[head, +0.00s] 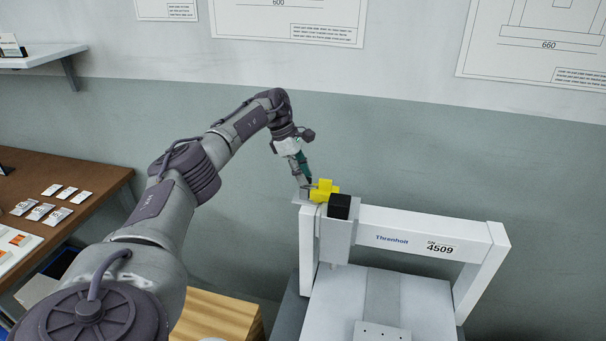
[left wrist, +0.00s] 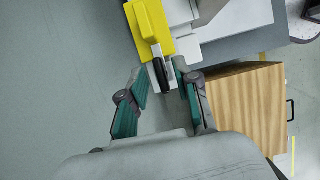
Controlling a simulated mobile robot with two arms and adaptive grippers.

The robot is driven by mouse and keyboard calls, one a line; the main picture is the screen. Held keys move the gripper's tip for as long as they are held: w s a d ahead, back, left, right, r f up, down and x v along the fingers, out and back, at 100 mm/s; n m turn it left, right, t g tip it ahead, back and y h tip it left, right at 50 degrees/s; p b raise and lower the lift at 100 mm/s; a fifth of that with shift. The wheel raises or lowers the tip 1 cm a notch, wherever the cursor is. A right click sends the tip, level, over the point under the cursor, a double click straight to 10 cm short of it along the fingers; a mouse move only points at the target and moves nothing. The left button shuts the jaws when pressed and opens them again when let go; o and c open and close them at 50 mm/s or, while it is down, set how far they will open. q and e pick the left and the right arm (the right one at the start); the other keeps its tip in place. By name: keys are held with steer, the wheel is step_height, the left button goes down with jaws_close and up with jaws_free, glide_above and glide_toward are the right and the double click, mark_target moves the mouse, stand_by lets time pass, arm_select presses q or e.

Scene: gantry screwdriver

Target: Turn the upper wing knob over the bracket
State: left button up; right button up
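A yellow block-like part (head: 326,186) sits at the left end of the gantry's crossbar, beside a black block (head: 340,206) on the grey bracket (head: 336,240). In the left wrist view the yellow part (left wrist: 150,30) has a narrow dark wing-like piece (left wrist: 161,75) on its near side, probably the wing knob. My left gripper (left wrist: 159,72) is open, with green-padded fingers on either side of the dark piece near the fingertips. A gap shows beside it; I cannot tell contact. In the head view my left gripper (head: 307,182) points down at the yellow part from its left. My right gripper is out of view.
A brown table (head: 60,180) with small cards stands at left. A wooden cabinet (left wrist: 240,100) lies beside the gripper in the wrist view. The wall (head: 430,130) is close behind.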

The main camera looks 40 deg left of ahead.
arm_select(q)
steer(key=shift+r, duration=0.15)
steer(key=v, duration=1.1)
steer(key=shift+r, duration=0.3)
steer(key=shift+a, duration=0.15)
